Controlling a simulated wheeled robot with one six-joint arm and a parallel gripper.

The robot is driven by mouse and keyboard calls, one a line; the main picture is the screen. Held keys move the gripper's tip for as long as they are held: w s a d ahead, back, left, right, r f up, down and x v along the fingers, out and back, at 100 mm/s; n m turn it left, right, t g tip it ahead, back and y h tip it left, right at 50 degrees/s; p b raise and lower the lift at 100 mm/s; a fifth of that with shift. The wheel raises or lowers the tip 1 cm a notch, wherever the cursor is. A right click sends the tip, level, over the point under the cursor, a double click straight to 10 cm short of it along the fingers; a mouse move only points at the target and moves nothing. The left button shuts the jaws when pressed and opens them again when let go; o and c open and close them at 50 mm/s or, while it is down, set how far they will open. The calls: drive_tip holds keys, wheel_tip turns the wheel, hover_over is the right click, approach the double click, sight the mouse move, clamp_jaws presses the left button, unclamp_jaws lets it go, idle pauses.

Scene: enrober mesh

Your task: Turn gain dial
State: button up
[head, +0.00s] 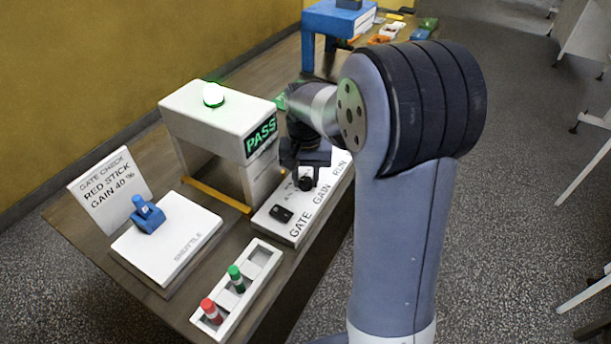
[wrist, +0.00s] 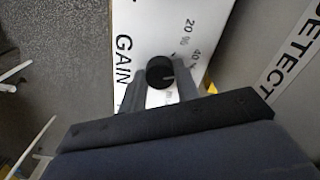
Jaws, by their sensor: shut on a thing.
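The gain dial (wrist: 160,72) is a round black knob on a white panel (wrist: 165,25) marked GAIN, with 20 % and 40 % printed beside it. A light pointer line shows on the knob, partly hidden near a finger. My gripper (wrist: 161,84) is shut on the dial, one grey finger on each side. In the head view my gripper (head: 306,172) reaches down over the dial (head: 306,184). A sign (head: 112,190) reads GATE CHECK, RED STICK, GAIN 40 %. The gate (head: 205,108) shows PASS in green letters.
A black gate switch (head: 282,214) sits left of the dial on the same panel. A white shuttle plate (head: 180,250) carries a blue holder (head: 148,215). A white rack (head: 258,280) holds a red stick (head: 211,311) and a green stick (head: 236,278). The gate's leg stands close behind the panel.

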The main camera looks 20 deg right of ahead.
sight(306, 180)
drive_tip(key=o, duration=1)
wheel_tip(306, 180, up, 11)
drive_tip(key=shift+f, duration=0.1)
wheel_tip(306, 180, down, 11)
drive_tip(key=shift+n, duration=0.3)
idle(0.4)
